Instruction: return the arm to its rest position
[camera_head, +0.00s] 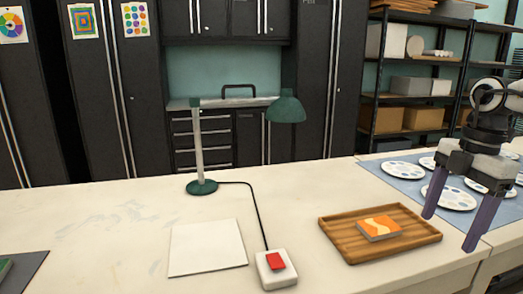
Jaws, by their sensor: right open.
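My right gripper (458,222) is at the right side of the head view. It is open and empty, with its two purple-grey fingers spread and pointing down. It is to the right of a wooden tray (341,250) on the table. An orange soap block with a cream wave (378,228) lies in the tray, apart from the fingers. My left gripper does not show in this view.
A green desk lamp (202,187) stands mid-table, wired to a white switch box (276,281) with a red button. A white sheet (207,248) lies left of the box. White palettes (404,169) rest on a blue mat at right. The table's left middle is clear.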

